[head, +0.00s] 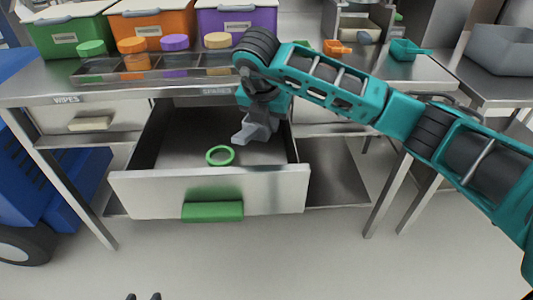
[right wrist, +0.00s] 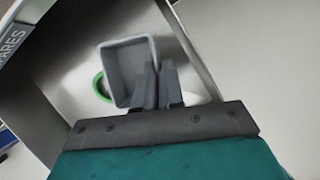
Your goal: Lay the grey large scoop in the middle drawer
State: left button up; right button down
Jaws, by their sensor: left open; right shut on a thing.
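The middle drawer (head: 205,193), labelled SPARES, is pulled open, with a green handle on its front. My right gripper (head: 262,112) is shut on the grey large scoop (head: 247,134) over the right part of the drawer. In the right wrist view, the fingers (right wrist: 157,85) grip the scoop (right wrist: 128,48), whose square bowl faces the camera. The fingers hide part of it. I cannot tell whether the scoop touches the drawer floor. Only the two fingertips of my left gripper (head: 143,297) show at the bottom edge, apart and empty, away from the drawer.
A green ring (head: 220,155) lies in the drawer, left of the scoop; it shows beside the bowl in the right wrist view (right wrist: 101,87). The WIPES drawer (head: 60,118) is shut at left. On the counter stand lidded bins, a compartment tray (head: 150,76) and a teal scoop (head: 408,48).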

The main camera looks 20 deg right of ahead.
notch_tip(320, 180, down, 9)
jog(key=shift+b, duration=0.7)
jog(key=c, duration=1.7)
grip_release()
jog(key=shift+f, duration=0.1)
jog(key=o, duration=0.4)
jog(key=shift+o, duration=0.2)
